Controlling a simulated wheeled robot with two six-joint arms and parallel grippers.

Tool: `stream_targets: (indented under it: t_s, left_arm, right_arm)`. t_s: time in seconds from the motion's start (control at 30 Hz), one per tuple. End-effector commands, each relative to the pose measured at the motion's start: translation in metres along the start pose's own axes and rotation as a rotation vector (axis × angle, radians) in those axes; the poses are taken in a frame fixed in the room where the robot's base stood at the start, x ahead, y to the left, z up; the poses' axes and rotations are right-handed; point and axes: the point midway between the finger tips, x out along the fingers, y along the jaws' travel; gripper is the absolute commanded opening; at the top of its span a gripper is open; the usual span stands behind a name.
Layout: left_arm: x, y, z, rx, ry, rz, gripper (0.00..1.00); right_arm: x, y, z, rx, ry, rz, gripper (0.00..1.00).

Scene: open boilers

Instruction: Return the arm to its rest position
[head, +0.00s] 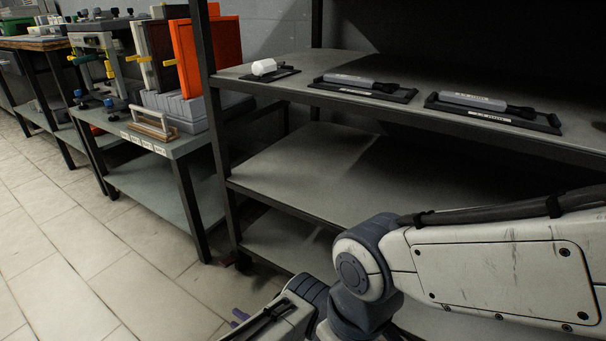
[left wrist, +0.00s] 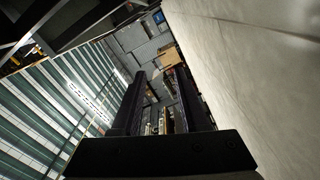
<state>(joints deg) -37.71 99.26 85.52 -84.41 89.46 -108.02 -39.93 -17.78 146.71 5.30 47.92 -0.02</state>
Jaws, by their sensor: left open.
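My own pale arm (head: 500,275) crosses the lower right of the head view, bent at a dark grey joint (head: 362,270). Its forearm points down to the lower left, low in front of the shelf rack. My left gripper is best seen in the left wrist view (left wrist: 160,78), where two dark parallel fingers stand apart with nothing visible held between them. In the head view the gripper is mostly out of frame at the bottom edge. My right gripper is not in view.
A dark shelf rack (head: 330,170) stands close in front; its top shelf bears black trays (head: 370,92) with grey tools and a white piece (head: 264,67). Left of it is a bench (head: 185,146) with orange panels (head: 222,40). The tiled floor (head: 80,240) is clear at left.

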Motion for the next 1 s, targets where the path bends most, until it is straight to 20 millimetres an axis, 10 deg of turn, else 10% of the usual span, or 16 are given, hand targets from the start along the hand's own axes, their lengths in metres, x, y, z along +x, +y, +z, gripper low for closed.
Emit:
stream_targets:
  t_s: [0.57, 1.0]
  left_arm:
    - [-0.014, 0.102, -0.034, -0.413, 0.177, -0.165, 0.44]
    - [-0.073, 0.262, -0.141, -1.262, 0.653, -0.456, 0.44]
  right_arm:
    - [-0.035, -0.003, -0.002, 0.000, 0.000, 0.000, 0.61]
    - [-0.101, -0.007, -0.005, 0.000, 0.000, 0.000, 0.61]
